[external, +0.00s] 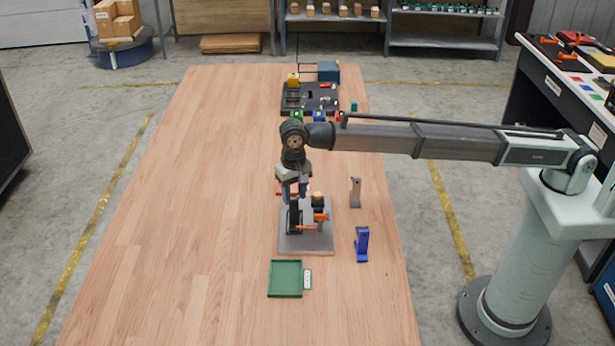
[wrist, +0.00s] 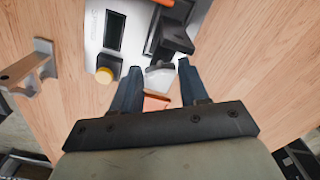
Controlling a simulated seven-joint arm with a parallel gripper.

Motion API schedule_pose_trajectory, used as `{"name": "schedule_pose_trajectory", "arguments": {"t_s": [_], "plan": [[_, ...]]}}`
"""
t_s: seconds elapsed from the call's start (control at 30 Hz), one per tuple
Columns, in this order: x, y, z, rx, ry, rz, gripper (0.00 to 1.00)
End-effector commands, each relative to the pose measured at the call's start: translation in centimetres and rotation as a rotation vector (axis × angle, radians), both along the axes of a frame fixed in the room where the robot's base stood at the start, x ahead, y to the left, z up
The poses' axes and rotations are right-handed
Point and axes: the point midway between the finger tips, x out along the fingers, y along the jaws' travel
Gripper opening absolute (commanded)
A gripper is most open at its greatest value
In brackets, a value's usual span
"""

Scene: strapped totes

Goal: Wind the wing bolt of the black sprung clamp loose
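The black sprung clamp (external: 294,217) stands upright on a grey base plate (external: 306,243) in the external view. In the wrist view the clamp's dark body (wrist: 172,38) lies just beyond my fingertips. A light grey piece, seemingly the wing bolt (wrist: 160,78), shows between my fingers at the clamp's near end. My gripper (external: 296,190) points down at the top of the clamp. In the wrist view my gripper (wrist: 159,70) has its two fingers apart, with a visible gap on both sides of the grey piece. Contact with it is not clear.
Beside the clamp stand a yellow-topped black post (external: 318,199) and orange handle parts (external: 308,227). A grey-brown bracket (external: 355,192) and a blue bracket (external: 362,244) stand to the right. A green tray (external: 285,279) lies in front. The table's left side is clear.

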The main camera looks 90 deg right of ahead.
Motion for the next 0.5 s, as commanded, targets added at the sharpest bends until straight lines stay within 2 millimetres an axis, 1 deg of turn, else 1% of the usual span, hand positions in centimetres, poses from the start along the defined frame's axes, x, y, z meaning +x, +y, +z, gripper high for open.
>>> {"name": "schedule_pose_trajectory", "arguments": {"t_s": [0.03,0.37,0.5], "plan": [[0.00,0.00,0.01,0.000,0.000,0.000,0.39],[-0.01,-0.01,0.02,0.000,0.000,0.000,0.07],[0.00,0.00,0.02,0.000,0.000,0.005,0.07]]}}
